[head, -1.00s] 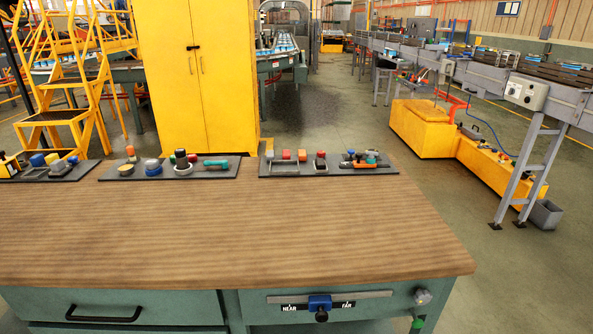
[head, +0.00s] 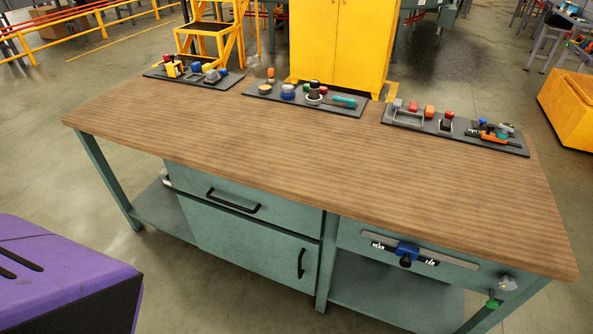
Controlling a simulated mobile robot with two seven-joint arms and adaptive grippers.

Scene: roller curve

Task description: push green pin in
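The green pin (head: 492,303) is small and sits at the right end of the workbench front, low beside the right leg, under a grey knob (head: 508,283). At this size I cannot tell how far it sticks out. Neither of my grippers is in view.
The workbench (head: 290,140) has a wide clear wooden top, with dark trays of small parts along its back edge. A blue slider (head: 407,250) sits on a NEAR/FAR rail left of the knob. The floor left of the bench is open. A yellow cabinet (head: 340,40) stands behind.

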